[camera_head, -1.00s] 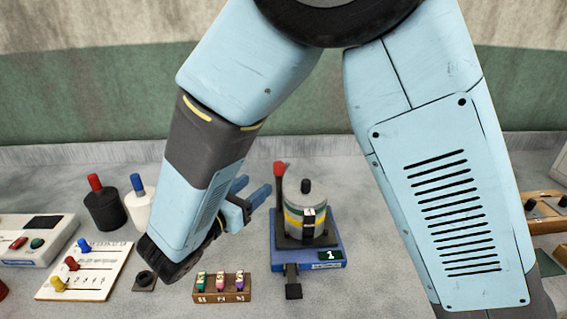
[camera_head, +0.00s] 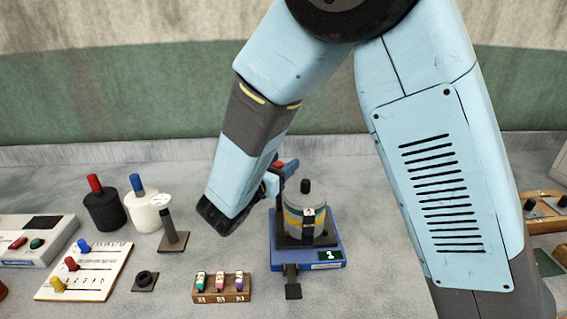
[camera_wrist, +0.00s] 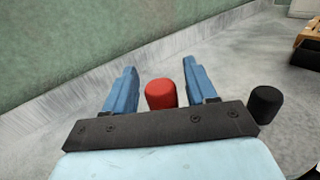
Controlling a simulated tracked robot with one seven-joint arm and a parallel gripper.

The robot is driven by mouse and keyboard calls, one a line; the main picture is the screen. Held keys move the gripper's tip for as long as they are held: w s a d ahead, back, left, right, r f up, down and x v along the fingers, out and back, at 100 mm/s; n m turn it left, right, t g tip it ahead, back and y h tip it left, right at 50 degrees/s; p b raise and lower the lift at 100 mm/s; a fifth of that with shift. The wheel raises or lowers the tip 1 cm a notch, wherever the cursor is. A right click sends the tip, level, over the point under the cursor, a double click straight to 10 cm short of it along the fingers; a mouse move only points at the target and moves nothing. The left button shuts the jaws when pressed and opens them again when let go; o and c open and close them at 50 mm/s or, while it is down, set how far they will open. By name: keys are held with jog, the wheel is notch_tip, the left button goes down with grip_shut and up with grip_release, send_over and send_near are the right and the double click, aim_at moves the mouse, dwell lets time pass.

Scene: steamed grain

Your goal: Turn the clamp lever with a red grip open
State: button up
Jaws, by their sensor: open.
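The clamp lever's red grip (camera_wrist: 161,94) lies between the two blue fingers of my open gripper (camera_wrist: 160,85) in the wrist view, with a gap visible on each side. In the head view a bit of the red grip (camera_head: 279,164) shows behind my gripper (camera_head: 280,172), at the left of the grey canister (camera_head: 304,207). The canister has a yellow-green band and a black knob, which also shows in the wrist view (camera_wrist: 265,103). It stands on a blue base (camera_head: 283,256) marked 1. The lever's lower part is mostly hidden by my gripper.
Left stand a black bottle (camera_head: 104,210) with a red top, a white bottle (camera_head: 144,212) with a blue top, and a dark post (camera_head: 170,225). In front are a slider panel (camera_head: 95,280) and a wooden block (camera_head: 222,296) with three coloured switches. The wall is behind.

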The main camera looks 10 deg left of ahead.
jog(key=shift+w+d, duration=0.1)
jog(key=shift+w, duration=0.2)
jog(key=c, duration=1)
jog(key=shift+o, duration=0.2)
jog(key=shift+n+t+y, duration=0.5)
jog(key=shift+n+y, duration=0.5)
jog(key=shift+y, duration=0.5)
jog(key=shift+w+a+n+y, duration=0.15)
jog(key=shift+n+y, duration=0.45)
jog(key=shift+y, duration=0.3)
jog(key=shift+s+a+n+y, duration=0.15)
jog(key=shift+n+y, duration=0.45)
jog(key=shift+y, duration=0.3)
jog(key=shift+w, duration=0.1)
jog(key=o, duration=1)
jog(key=shift+c, duration=0.2)
